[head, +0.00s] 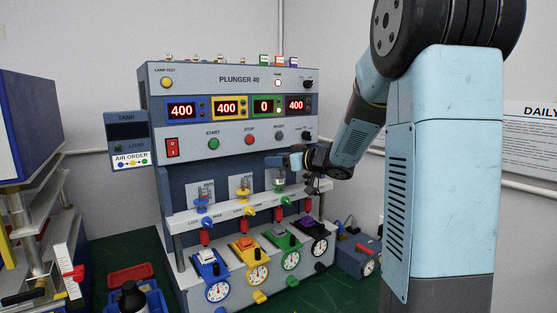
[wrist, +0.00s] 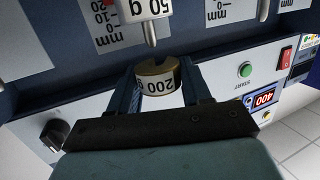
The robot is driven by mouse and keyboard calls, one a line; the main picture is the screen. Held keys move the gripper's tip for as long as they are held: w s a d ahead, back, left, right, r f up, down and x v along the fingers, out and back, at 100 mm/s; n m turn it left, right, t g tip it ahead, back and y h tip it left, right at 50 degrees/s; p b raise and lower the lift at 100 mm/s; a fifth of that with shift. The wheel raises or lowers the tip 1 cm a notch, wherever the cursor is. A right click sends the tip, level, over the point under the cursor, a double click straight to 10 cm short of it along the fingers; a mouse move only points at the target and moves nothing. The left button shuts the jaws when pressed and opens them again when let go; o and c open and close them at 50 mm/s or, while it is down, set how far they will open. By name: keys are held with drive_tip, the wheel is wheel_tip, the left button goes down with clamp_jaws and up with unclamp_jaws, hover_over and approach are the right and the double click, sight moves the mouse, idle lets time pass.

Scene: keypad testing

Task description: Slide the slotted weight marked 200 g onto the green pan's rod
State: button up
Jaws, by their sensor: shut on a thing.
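My gripper (wrist: 160,90) is shut on the brass slotted weight with a white band marked 200 (wrist: 158,84). In the wrist view, which is upside down, a thin metal rod (wrist: 151,35) stands out from a white weight marked 50 g (wrist: 145,8). The rod's tip is close to the 200 weight's slotted edge; I cannot tell if they touch. In the head view my gripper (head: 297,159) is in front of the panel, above the third station, with its green knob (head: 285,200). The green pan itself is not clearly visible.
Coloured gauges and red plungers stand lower. A blue box (head: 353,257) stands at the right.

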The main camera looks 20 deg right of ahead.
drive_tip(key=shift+f, duration=0.95)
drive_tip(key=o, duration=1.3)
drive_tip(key=shift+c, duration=0.2)
drive_tip(key=shift+s+d, duration=0.1)
drive_tip(key=v, duration=1.3)
drive_tip(key=shift+s, duration=0.3)
drive_tip(key=shift+w+d+r, duration=0.1)
drive_tip(key=shift+r, duration=0.05)
